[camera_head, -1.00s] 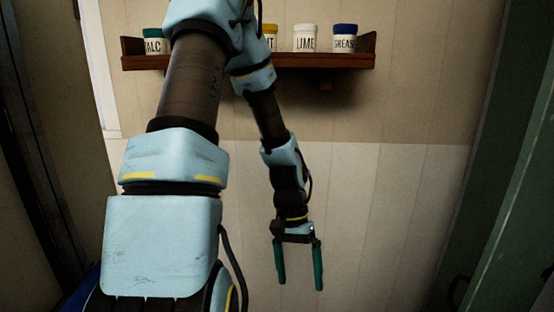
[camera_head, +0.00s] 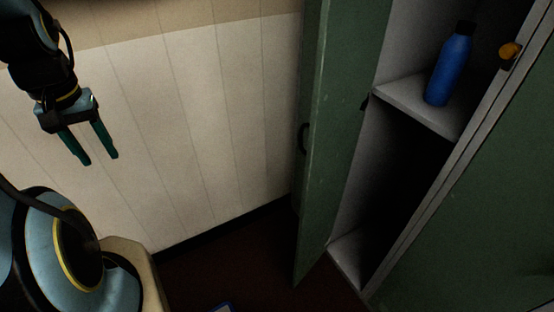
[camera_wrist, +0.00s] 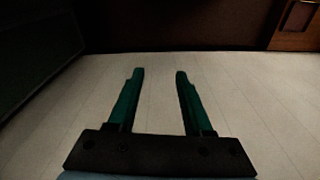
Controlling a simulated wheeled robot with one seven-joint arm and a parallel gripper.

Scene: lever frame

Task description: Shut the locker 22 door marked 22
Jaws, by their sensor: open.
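A green locker door (camera_head: 342,120) stands wide open in the head view, its inner or outer face turned edgewise towards me. A dark handle (camera_head: 303,138) shows on its left side. No number 22 can be read on it. The open locker (camera_head: 352,215) is to its right, with a grey shelf (camera_head: 412,108) inside. My gripper (camera_head: 100,160) is at the upper left, open and empty, well left of the door and apart from it. In the wrist view my gripper (camera_wrist: 159,72) shows two parted green fingers with nothing between them.
A blue bottle (camera_head: 449,66) stands on the locker shelf. Another green door (camera_head: 480,225) with an orange-yellow latch piece (camera_head: 510,50) beside it is at the right. The pale panelled wall (camera_head: 190,120) lies behind; the space between gripper and door looks free.

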